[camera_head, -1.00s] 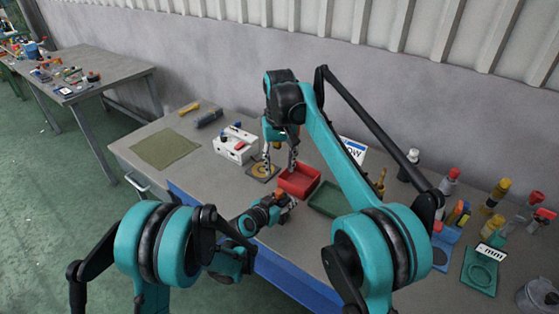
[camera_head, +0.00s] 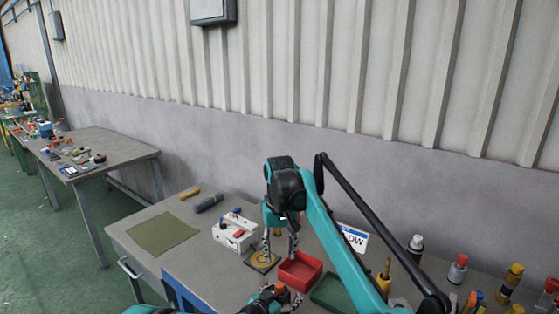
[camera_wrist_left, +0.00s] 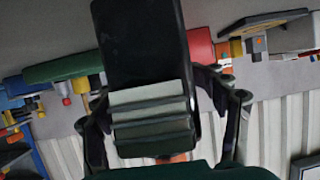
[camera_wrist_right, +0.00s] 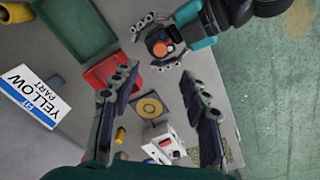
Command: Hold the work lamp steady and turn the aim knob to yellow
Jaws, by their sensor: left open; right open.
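A dark object with an orange-red round part (camera_wrist_right: 163,48), perhaps the work lamp, sits between the fingers of my left gripper (camera_head: 288,300). In the left wrist view a black block with grey ribs (camera_wrist_left: 150,110) fills the space between those fingers. I cannot tell whether they touch it. My right gripper (camera_head: 280,244) is open and empty, pointing down above the bench. The right wrist view shows its fingers apart (camera_wrist_right: 160,80), above a dark plate with a yellow ring (camera_wrist_right: 151,106). No aim knob marking is readable.
A red tray (camera_head: 301,272) and a green tray (camera_head: 331,292) lie beside the ring plate. A white box with red and blue parts (camera_head: 235,232) stands to its left. Several bottles stand at right. A green mat (camera_head: 161,234) lies at left.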

